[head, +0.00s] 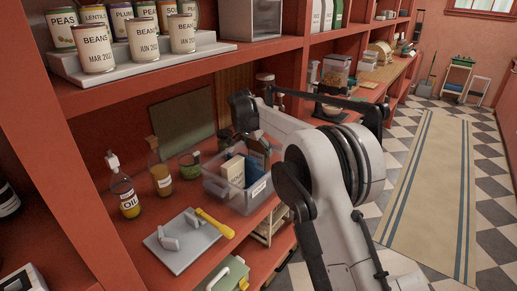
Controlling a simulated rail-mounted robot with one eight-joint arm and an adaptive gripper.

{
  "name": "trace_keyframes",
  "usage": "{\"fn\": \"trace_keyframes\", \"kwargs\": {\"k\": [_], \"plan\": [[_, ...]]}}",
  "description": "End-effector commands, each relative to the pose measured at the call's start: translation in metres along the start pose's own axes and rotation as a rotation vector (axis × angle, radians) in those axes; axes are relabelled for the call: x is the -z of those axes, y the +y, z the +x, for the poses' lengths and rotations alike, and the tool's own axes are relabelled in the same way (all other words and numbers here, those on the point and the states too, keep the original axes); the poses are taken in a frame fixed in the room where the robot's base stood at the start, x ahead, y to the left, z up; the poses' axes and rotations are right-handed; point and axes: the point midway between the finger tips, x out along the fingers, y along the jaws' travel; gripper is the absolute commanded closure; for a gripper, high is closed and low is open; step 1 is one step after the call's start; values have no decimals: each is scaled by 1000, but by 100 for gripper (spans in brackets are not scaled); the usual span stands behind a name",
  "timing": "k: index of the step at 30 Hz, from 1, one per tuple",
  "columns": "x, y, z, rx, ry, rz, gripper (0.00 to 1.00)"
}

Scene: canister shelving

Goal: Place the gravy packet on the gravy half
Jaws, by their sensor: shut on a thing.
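A clear plastic bin (213,186) stands on the middle shelf, with a white label (258,189) on its front that is too small to read. Inside it are a cream box-shaped packet (233,170) at the left and a blue packet (254,168) at the right. My gripper (256,140) reaches down from above at the bin's back right. It is shut on a dark brownish packet (262,152), taken to be the gravy packet, small and partly hidden by the fingers and arm. I cannot tell whether this packet touches the bin, or which half is marked gravy.
Left of the bin stand an oil bottle (125,192), an amber bottle (158,170) and a small green-topped jar (190,166). A grey board with a yellow-handled tool (214,222) lies in front. Cans (97,52) fill the shelf above. A red upright (288,75) stands close behind my arm.

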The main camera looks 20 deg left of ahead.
Motion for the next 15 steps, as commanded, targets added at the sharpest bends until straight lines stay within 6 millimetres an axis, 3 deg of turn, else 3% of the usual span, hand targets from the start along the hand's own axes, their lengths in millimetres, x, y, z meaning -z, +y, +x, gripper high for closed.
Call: {"fn": "trace_keyframes", "kwargs": {"k": [7,8,12,15], "plan": [[-1,0,2,0,0,0,54],[-1,0,2,0,0,0,24],[0,0,1,0,0,0,5],[0,0,1,0,0,0,2]]}}
